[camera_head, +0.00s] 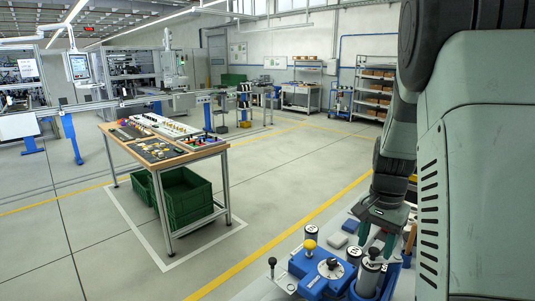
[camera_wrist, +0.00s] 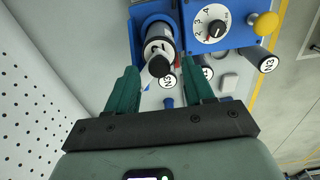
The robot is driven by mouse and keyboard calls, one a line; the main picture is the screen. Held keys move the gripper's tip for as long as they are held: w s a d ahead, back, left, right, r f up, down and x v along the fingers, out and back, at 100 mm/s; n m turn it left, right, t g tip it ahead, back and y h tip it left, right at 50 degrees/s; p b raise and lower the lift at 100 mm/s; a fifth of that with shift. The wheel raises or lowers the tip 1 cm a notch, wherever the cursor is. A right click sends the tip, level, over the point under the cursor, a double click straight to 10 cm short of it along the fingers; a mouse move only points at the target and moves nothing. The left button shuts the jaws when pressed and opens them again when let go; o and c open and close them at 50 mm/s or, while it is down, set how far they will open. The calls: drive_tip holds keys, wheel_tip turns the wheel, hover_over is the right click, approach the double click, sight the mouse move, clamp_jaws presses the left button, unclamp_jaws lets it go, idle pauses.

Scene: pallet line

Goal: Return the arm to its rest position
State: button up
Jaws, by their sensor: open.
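My gripper (camera_head: 376,242) is at the lower right of the head view, above the blue fixture. In the wrist view, my gripper (camera_wrist: 159,72) is open, with its two green fingers spread apart. A grey cylinder with a black knob (camera_wrist: 159,64) shows between and just beyond the fingertips. The same cylinder (camera_head: 368,278) stands in a blue holder in the head view. No finger visibly touches it, but the exact gap in height is hard to tell. The rest position is not marked in either view.
A blue unit with a numbered dial (camera_wrist: 216,29) and a yellow knob (camera_wrist: 264,24) stands close to the right. Several labelled cylinders (camera_wrist: 268,62) are nearby. A perforated panel (camera_wrist: 35,105) is on the left. A wooden-topped table (camera_head: 165,142) stands farther off, across open floor.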

drive_tip(key=shift+f, duration=0.45)
drive_tip(key=shift+s+r+n, duration=0.1)
drive_tip(key=shift+s+n, duration=0.05)
drive_tip(key=shift+n, duration=0.15)
